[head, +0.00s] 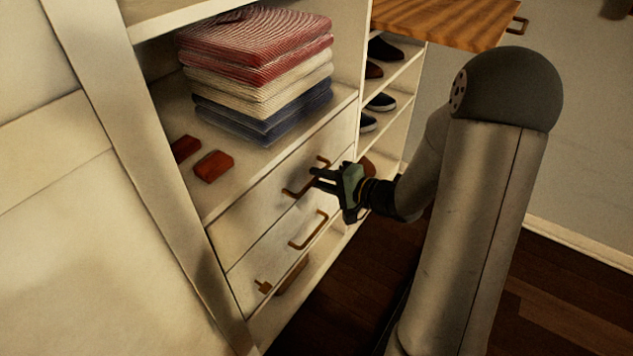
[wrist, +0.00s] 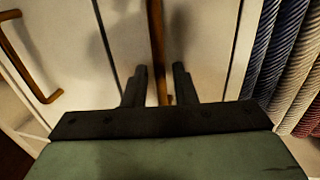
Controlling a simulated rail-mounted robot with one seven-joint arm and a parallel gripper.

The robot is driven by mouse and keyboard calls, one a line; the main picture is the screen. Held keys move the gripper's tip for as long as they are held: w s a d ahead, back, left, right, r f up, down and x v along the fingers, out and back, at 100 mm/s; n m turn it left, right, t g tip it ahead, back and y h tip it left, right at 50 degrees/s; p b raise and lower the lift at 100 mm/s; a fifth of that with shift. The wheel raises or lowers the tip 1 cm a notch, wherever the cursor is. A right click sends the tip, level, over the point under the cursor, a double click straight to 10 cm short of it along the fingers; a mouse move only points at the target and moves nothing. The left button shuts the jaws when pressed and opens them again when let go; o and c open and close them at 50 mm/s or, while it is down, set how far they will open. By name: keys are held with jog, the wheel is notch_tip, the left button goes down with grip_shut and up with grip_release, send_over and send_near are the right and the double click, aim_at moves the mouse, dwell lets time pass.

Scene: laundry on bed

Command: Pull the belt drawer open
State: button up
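The cabinet has stacked pale drawers, and no label shows which is the belt drawer. The upper drawer (head: 258,208) looks closed and has a brown bar handle (head: 291,193). My gripper (head: 314,178) is at that handle. In the wrist view the handle (wrist: 156,40) runs between the two dark fingertips of my gripper (wrist: 159,72), with a gap on each side. The fingers are open and not clamped on it. How deep the bar sits between them is hard to tell. The lower drawer (head: 262,262) has a similar handle (head: 308,231), also in the wrist view (wrist: 28,68).
Folded clothes (head: 258,70) lie on the shelf above the drawers, with two reddish-brown small items (head: 213,166) beside them. Shoes (head: 381,102) stand on shelves at the right. A wooden drawer or board (head: 450,20) juts out above. Dark floor (head: 330,310) in front is clear.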

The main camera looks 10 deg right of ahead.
jog(key=shift+x, duration=0.85)
grip_shut()
jog(key=shift+d+r, duration=0.1)
jog(key=shift+d, duration=0.05)
